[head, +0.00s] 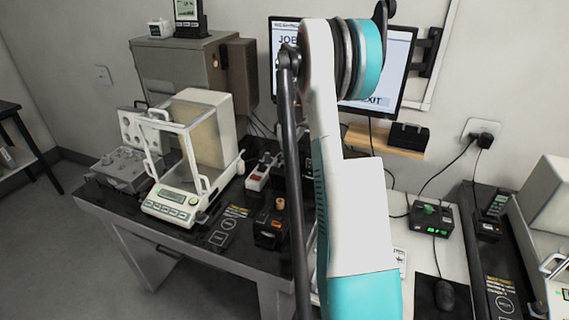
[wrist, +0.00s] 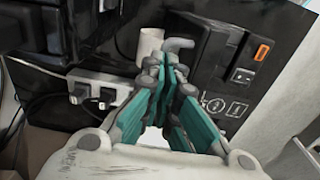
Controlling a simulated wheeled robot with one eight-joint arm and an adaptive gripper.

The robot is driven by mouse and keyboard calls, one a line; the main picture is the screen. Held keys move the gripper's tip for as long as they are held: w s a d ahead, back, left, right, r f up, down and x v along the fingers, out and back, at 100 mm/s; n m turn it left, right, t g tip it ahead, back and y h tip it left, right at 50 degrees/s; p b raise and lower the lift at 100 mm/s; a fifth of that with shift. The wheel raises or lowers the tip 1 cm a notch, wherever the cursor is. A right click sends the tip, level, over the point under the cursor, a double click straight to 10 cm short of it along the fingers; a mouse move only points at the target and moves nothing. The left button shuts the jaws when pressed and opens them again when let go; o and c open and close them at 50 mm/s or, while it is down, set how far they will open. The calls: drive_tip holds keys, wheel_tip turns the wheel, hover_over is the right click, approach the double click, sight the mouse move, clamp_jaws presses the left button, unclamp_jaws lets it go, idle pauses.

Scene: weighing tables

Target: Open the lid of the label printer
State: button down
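A small black device with an orange button, which looks like the label printer (head: 269,238), sits on the dark left table, just left of my arm in the head view. In the wrist view the black device (wrist: 217,62) lies right of and beyond my fingers, with its orange button (wrist: 262,52) near the right. I cannot make out clearly whether its lid is open. My gripper (wrist: 168,62) has teal fingers that come together at the tips, with nothing seen between them. The fingers cover part of the device's near left side. In the head view my arm hides the gripper.
A white cylinder (wrist: 150,44) stands just past my fingertips. A power strip with plugs (wrist: 98,88) and cables lie to the left. The balance (head: 180,202) with its glass case stands left of the printer. A monitor (head: 391,75) is behind my arm.

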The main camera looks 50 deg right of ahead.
drive_tip(key=shift+w+d+f+g+y, duration=0.15)
drive_tip(key=shift+d+f+g+y, duration=0.1)
drive_tip(key=shift+d+f+y, duration=0.35)
drive_tip(key=shift+w+d+f+g+y, duration=0.15)
drive_tip(key=shift+d+f+g+y, duration=0.1)
drive_tip(key=shift+d+f+y, duration=0.3)
drive_tip(key=shift+r, duration=0.1)
drive_tip(key=c, duration=1.8)
unclamp_jaws()
drive_tip(key=shift+c, duration=0.2)
drive_tip(key=shift+o, duration=0.6)
drive_tip(key=shift+w, duration=0.2)
drive_tip(key=shift+r, duration=0.2)
wheel_tip(320, 180, up, 12)
drive_tip(key=d, duration=0.2)
drive_tip(key=shift+w+f, duration=0.15)
drive_tip(key=shift+w, duration=0.25)
